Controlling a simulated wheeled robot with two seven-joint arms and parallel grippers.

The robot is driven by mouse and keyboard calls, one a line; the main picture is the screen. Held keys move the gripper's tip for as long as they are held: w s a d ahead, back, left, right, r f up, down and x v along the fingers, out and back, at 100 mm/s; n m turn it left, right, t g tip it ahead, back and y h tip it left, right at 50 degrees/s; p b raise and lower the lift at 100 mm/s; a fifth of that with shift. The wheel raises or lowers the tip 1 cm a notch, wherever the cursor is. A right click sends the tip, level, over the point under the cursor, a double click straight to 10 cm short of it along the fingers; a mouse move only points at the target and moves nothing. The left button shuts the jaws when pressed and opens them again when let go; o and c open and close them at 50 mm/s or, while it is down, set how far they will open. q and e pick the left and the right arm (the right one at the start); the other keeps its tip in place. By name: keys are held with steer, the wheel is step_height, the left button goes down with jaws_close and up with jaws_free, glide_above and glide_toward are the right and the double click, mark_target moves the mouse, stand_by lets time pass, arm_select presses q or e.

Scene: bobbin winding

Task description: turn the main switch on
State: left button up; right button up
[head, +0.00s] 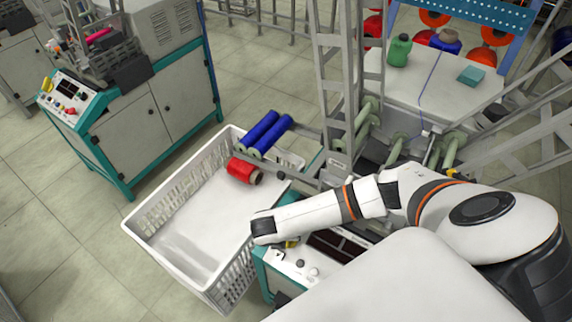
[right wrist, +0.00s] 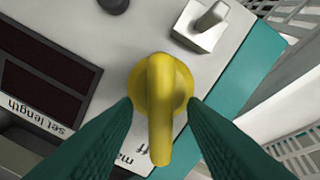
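The main switch is a yellow rotary knob (right wrist: 160,95) on the light panel in the right wrist view. Its long handle points down the picture, beside partly hidden lettering that reads "ma" and "ff". My right gripper (right wrist: 160,106) is open, with one green finger on each side of the handle. Gaps show between the fingers and the handle; whether the tips touch the round base I cannot tell. In the head view a bit of the yellow switch (head: 291,243) shows at the end of my right arm, on the control panel. My left gripper is not in view.
A metal toggle (right wrist: 207,22) and a dark display (right wrist: 45,75) flank the switch. A white crate (head: 150,228) stands left of the panel, with a red bobbin (head: 240,170) inside. Blue bobbins (head: 262,133) lie behind it. Another machine (head: 150,110) stands at the left.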

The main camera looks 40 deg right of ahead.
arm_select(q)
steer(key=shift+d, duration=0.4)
arm_select(e)
steer(key=shift+w+d+f, duration=0.1)
steer(key=shift+d+f, duration=0.1)
steer(key=shift+f, duration=0.3)
jaws_close()
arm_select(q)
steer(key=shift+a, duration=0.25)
